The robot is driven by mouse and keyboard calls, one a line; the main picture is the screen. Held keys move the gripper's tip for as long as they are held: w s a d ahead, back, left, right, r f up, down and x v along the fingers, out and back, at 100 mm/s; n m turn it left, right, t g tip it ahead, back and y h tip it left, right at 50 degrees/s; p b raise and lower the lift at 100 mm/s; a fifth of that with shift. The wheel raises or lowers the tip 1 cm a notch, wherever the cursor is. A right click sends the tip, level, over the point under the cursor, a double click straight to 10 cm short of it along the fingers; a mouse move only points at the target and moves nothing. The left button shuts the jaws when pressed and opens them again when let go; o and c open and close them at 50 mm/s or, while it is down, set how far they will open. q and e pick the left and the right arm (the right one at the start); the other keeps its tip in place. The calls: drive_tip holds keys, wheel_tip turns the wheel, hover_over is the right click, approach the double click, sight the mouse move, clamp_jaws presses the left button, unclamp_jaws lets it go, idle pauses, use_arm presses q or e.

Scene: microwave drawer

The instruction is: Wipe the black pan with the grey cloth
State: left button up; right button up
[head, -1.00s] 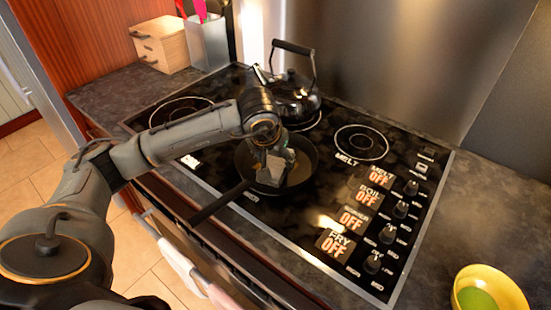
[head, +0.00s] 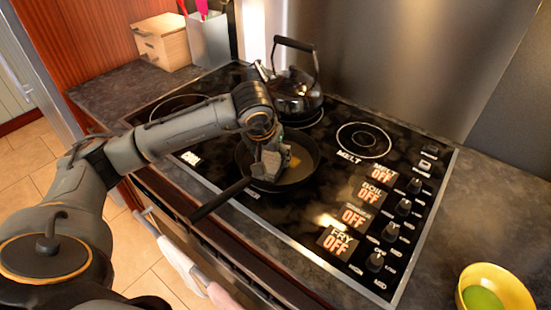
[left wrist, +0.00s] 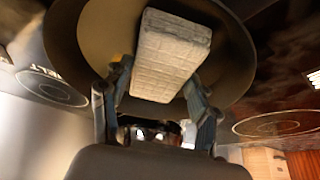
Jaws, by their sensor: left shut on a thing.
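The black pan (head: 312,156) sits on the stove's front left area, its handle pointing toward the front left. A brownish patch shows on its inner floor, right of my gripper. My left gripper (head: 268,153) reaches down into the pan and is shut on the grey cloth (head: 266,170). In the left wrist view the cloth (left wrist: 170,55) is a pale, block-like pad between the fingers, against the pan's inside (left wrist: 98,35). Whether the cloth presses on the pan floor is hard to tell. My right gripper is not in view.
A dark kettle (head: 297,95) stands right behind the pan on the black stove top (head: 330,195). Control knobs line the stove's right side. A yellow bowl (head: 512,292) is at the front right. Cloths hang on the oven rail (head: 178,258). A wooden box (head: 163,42) stands at the back left.

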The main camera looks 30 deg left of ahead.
use_arm(q)
drive_tip(key=shift+a, duration=0.55)
drive_tip(key=shift+s+d+f, duration=0.1)
drive_tip(key=shift+d, duration=0.6)
drive_tip(key=shift+s+d+f, duration=0.1)
drive_tip(key=shift+d, duration=0.6)
drive_tip(key=shift+w+a+r+b, duration=0.15)
drive_tip(key=shift+a+b, duration=0.15)
drive_tip(key=shift+a, duration=0.4)
drive_tip(key=shift+w+a+b, duration=0.1)
drive_tip(key=shift+a+b, duration=0.2)
drive_tip(key=shift+a, duration=0.4)
drive_tip(key=shift+s+d, duration=0.15)
drive_tip(key=shift+d, duration=1.2)
drive_tip(key=shift+a+b, duration=0.6)
drive_tip(key=shift+a, duration=0.7)
drive_tip(key=shift+s+d, duration=0.1)
drive_tip(key=shift+d, duration=1.3)
